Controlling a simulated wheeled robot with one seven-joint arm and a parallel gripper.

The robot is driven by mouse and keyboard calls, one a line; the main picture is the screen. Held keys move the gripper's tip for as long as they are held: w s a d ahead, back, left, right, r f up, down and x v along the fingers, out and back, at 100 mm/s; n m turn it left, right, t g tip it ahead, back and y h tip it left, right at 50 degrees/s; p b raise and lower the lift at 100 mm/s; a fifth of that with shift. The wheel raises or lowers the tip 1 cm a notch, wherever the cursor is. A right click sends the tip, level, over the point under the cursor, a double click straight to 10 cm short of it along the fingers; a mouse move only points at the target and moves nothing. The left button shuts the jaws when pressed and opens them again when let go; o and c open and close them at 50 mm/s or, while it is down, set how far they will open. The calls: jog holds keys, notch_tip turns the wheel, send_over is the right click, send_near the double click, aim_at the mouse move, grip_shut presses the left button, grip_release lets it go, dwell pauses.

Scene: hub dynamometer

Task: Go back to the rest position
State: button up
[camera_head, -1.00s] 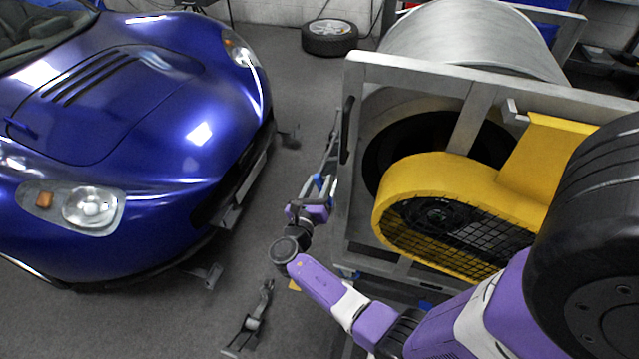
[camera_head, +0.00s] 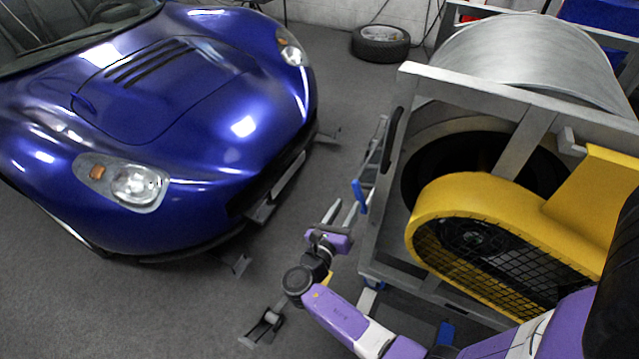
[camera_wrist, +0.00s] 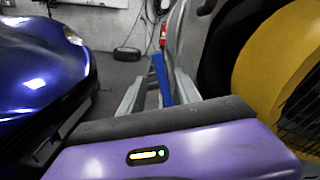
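My gripper (camera_head: 342,212) is low beside the left side of the dynamometer frame, pointing away from me. Its purple body also shows across the bottom of the wrist view (camera_wrist: 160,100), with two grey fingers spread apart beyond it. No object shows held between them. A blue part (camera_head: 358,195) lies just beyond the fingertips; in the wrist view the blue part (camera_wrist: 161,80) appears between the fingers, and it looks farther away. My purple and white arm reaches in from the lower right, bent at the elbow.
The dynamometer's grey frame (camera_head: 470,88) with its yellow guard (camera_head: 440,205) stands close on the right. A blue car (camera_head: 190,120) fills the left. A loose wheel (camera_head: 380,43) lies at the back wall. Grey floor stands (camera_head: 262,328) sit near the car. A floor strip between is clear.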

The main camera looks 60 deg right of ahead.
dwell(0.3)
jog(key=w+a+f+m+t+y, duration=0.4)
jog(key=w+a+m+t+y, duration=0.1)
jog(key=w+m+y, duration=0.15)
jog(key=s+a+r+m+t+y+p, duration=0.1)
jog(key=s+a+r+m+t+y, duration=0.15)
jog(key=a, duration=0.45)
jog(key=s+a+r+m+t+y+p, duration=0.1)
jog(key=s+a+m+t+y, duration=0.2)
jog(key=a, duration=0.5)
jog(key=s+a+r+m+t+y+p, duration=0.1)
jog(key=s+a+r+m, duration=0.4)
jog(key=s+r, duration=0.5)
jog(key=s+a+r+m+t+y+p, duration=0.1)
jog(key=s+a+r+m+y+p, duration=0.2)
jog(key=s+r, duration=0.7)
jog(key=a+r+m+y, duration=0.2)
jog(key=a+r+m, duration=0.1)
jog(key=shift+t, duration=0.35)
